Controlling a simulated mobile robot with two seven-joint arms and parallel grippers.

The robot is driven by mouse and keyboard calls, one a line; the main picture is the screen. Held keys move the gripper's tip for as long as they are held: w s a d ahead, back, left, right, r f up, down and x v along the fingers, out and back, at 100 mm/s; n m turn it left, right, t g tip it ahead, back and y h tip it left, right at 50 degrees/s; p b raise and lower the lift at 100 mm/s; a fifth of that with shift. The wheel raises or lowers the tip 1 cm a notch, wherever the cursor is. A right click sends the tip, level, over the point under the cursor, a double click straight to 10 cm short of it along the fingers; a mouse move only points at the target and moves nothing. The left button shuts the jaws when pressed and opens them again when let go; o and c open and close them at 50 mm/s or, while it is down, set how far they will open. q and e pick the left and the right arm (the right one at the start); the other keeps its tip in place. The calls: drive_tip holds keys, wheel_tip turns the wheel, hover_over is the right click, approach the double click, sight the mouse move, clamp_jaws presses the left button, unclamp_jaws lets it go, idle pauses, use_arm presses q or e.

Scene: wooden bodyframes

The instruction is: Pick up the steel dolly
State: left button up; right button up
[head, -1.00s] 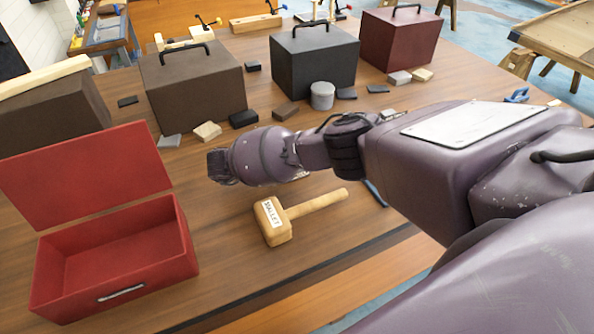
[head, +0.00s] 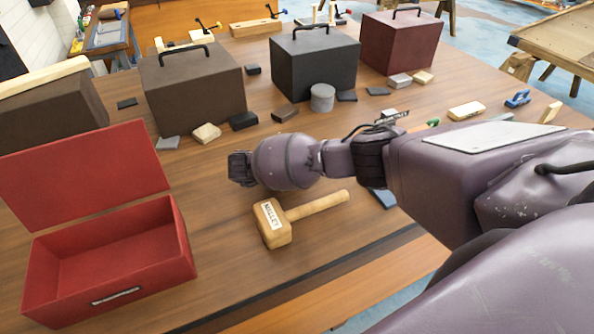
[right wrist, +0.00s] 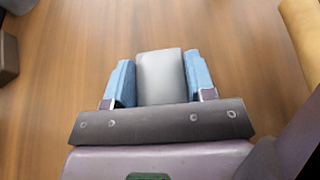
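The steel dolly (right wrist: 160,78) is a smooth light grey block in the right wrist view. It sits between the blue fingers of my right gripper (right wrist: 160,82), and both fingers appear to press against its sides. In the head view my right gripper (head: 240,168) is over the wooden table, just behind the mallet. My wrist hides the dolly there, and its height above the table is hard to judge. My left gripper is in neither view.
A wooden mallet (head: 270,222) lies in front of my right gripper. An open red box (head: 125,300) stands at the left front. Dark cases (head: 195,85), a grey cylinder (head: 322,97) and several small blocks fill the back. Some table around the mallet is bare.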

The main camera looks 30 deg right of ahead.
clamp_jaws()
drive_tip(key=shift+r, duration=0.15)
